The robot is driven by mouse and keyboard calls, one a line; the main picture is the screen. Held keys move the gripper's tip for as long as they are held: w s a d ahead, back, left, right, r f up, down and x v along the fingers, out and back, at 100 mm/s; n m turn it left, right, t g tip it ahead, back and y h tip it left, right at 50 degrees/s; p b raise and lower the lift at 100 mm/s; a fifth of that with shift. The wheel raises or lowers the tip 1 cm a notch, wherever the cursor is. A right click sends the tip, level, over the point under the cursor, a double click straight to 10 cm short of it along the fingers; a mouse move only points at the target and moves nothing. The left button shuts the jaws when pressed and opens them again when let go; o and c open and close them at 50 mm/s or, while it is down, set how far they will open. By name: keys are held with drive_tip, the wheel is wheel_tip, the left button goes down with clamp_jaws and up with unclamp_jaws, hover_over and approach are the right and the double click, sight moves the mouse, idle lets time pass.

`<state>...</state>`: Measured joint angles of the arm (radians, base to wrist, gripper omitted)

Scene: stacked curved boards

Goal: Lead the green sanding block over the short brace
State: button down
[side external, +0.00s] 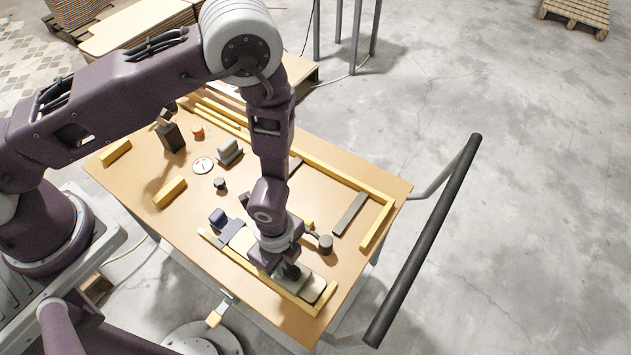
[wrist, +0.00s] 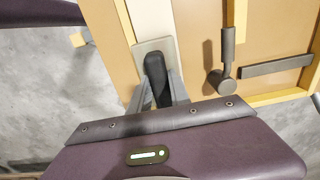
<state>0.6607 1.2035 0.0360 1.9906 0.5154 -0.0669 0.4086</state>
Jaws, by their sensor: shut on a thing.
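My gripper (side external: 285,268) points down at the near end of the table; it also shows in the wrist view (wrist: 157,100). It is shut on a black handle (wrist: 156,72) that rises from a pale grey plate (wrist: 146,46). I take this for the sanding block, though no green shows on it. The plate is over a pale strip (wrist: 152,18) beside a yellow rail; whether it touches the strip I cannot tell. Which piece is the short brace is unclear. A dark grey bar (side external: 350,214) lies apart, to the right of the gripper.
A dark-headed tool (side external: 325,243) lies close right of my gripper and shows in the wrist view (wrist: 222,80). Yellow rails (side external: 376,222) edge the table (side external: 130,185). A dark box (side external: 171,138), a yellow block (side external: 169,191) and small items stand at left.

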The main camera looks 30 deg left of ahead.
drive_tip(key=shift+s+a, duration=0.1)
drive_tip(key=shift+a, duration=1.55)
drive_tip(key=shift+d+r, duration=0.1)
drive_tip(key=shift+r, duration=0.05)
drive_tip(key=shift+r, duration=0.7)
drive_tip(key=shift+r, duration=3)
